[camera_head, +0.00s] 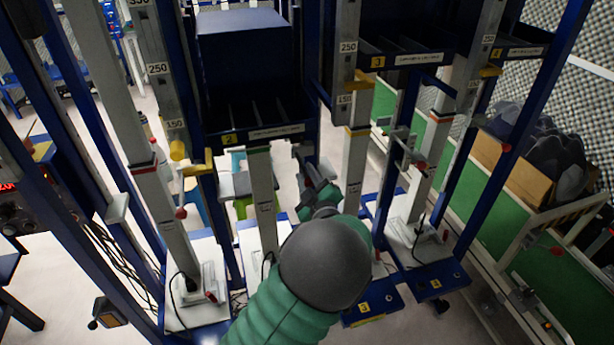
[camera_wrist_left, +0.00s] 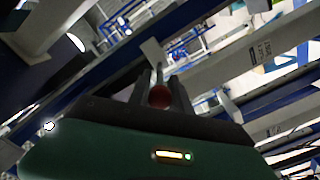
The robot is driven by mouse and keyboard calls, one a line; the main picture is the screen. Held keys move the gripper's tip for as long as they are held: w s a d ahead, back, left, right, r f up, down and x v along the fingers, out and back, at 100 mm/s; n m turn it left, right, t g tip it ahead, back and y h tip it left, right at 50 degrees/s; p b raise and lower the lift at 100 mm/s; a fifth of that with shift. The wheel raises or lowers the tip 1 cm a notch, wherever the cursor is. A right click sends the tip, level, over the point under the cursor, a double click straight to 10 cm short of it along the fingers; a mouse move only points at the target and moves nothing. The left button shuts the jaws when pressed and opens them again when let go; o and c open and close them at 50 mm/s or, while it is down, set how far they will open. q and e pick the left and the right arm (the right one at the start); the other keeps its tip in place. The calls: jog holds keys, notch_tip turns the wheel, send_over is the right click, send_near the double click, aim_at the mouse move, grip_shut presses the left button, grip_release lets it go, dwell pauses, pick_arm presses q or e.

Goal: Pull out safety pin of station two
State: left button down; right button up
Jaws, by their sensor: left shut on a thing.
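Station two is marked by a yellow "2" label on a dark blue shelf (camera_head: 255,133), with a pale post (camera_head: 264,200) below it. My left gripper (camera_head: 308,172) reaches up from the bottom, to the right of this post. The left wrist view shows its two dark fingers (camera_wrist_left: 160,92) shut on a red ball knob (camera_wrist_left: 160,97), which I take to be the safety pin's. A thin metal rod (camera_wrist_left: 159,73) runs from the knob toward a grey bracket (camera_wrist_left: 151,52). I cannot tell how deep the pin sits. The knob is hidden in the head view. My right gripper is out of view.
Another red-knobbed pin (camera_head: 181,213) is at the left post, and one (camera_head: 421,165) is at a right station. Blue uprights (camera_head: 375,215) and pale posts stand close around my arm. A green bench (camera_head: 480,210) with a cardboard box (camera_head: 515,180) is at the right.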

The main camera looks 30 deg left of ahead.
pick_arm(q)
jog(key=shift+v, duration=1)
jog(key=c, duration=1.2)
grip_release()
